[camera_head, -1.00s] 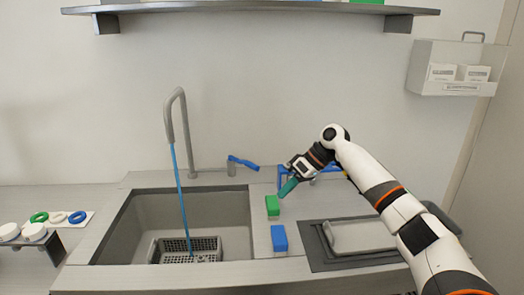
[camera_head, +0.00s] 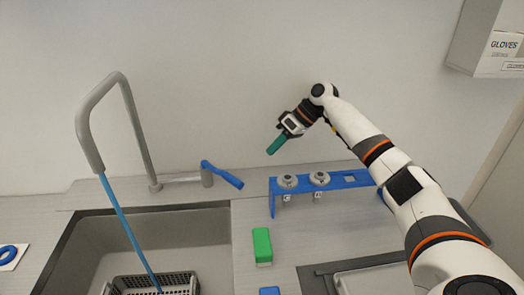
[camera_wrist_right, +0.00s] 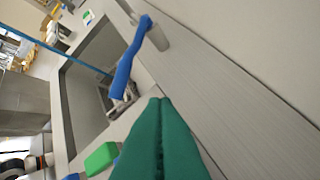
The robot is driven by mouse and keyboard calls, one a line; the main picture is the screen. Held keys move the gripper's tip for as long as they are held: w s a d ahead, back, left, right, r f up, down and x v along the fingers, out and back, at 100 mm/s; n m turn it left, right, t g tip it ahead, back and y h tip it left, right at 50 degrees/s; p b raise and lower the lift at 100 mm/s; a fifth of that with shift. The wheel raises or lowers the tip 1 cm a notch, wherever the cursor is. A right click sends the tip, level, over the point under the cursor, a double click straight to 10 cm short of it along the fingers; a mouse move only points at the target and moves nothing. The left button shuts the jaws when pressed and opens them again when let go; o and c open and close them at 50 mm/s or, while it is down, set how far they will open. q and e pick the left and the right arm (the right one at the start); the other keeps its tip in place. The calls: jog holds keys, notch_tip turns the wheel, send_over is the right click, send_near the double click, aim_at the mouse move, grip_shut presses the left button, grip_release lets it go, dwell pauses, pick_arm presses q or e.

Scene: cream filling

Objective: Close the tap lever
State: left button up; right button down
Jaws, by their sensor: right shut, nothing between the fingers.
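The blue tap lever (camera_head: 222,175) sits on a grey valve body (camera_head: 207,178) at the back edge of the sink, right of the tall grey tap (camera_head: 138,125). The lever points to the right and slightly down in the head view. A blue stream (camera_head: 127,232) runs from the spout into the sink. In the right wrist view the lever (camera_wrist_right: 128,60) lies beyond my fingertips. My right gripper (camera_head: 272,149) has green fingers pressed together, empty, above and to the right of the lever and apart from it. My left gripper is not in view.
A blue rack (camera_head: 318,184) with metal fittings stands right of the lever. A green block (camera_head: 262,246) and a blue block (camera_head: 269,291) lie on the counter. A dark basket (camera_head: 152,286) is in the sink (camera_head: 190,238). The wall is close behind the tap.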

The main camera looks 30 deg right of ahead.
aim_at(222, 174)
jog(key=w+a+f+p, duration=0.1)
jog(key=a+f+p, duration=0.3)
jog(key=a, duration=0.5)
jog(key=shift+f, duration=0.9)
jog(key=shift+w+a, duration=0.1)
jog(key=shift+a, duration=0.1)
